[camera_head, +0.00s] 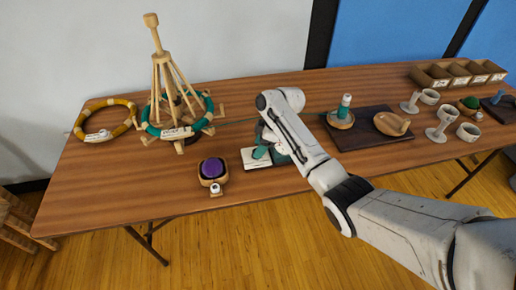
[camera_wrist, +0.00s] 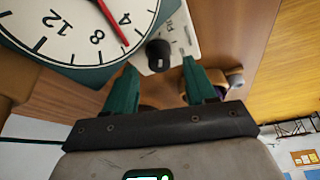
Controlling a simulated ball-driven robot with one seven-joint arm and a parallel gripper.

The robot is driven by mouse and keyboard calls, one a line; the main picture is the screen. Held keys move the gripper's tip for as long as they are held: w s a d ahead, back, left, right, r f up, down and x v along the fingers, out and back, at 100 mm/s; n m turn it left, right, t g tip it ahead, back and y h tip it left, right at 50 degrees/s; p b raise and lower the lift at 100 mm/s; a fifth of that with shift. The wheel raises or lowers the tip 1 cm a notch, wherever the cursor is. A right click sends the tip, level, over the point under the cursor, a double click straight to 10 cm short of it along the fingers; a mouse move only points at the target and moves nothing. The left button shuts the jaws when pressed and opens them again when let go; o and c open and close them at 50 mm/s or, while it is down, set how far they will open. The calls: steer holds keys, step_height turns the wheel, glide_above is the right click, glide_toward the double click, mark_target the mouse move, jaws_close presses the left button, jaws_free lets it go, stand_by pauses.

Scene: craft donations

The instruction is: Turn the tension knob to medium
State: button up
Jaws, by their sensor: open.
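The black knob (camera_wrist: 158,53) stands on a white panel (camera_wrist: 182,38) in the wrist view. A pale marker line shows on the knob; the panel lettering is too cut off and small to read. My gripper (camera_wrist: 160,68) is open, with one teal finger on each side of the knob; I cannot tell whether either touches it. A large white dial (camera_wrist: 75,25) with a teal rim, black numerals and a red pointer is beside the knob. In the head view the white panel (camera_head: 250,160) shows on the table, with the knob and most of the dial hidden by my arm.
The wooden table (camera_head: 110,195) holds a wooden yarn swift (camera_head: 160,70), a yellow ring skein (camera_head: 84,112) and a purple ball holder (camera_head: 213,168) at left. A green yarn line runs to a cone (camera_head: 344,108). Cups (camera_head: 441,122) and bins (camera_head: 455,77) are at right.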

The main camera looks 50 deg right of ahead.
steer(key=shift+x, duration=0.95)
steer(key=c, duration=1)
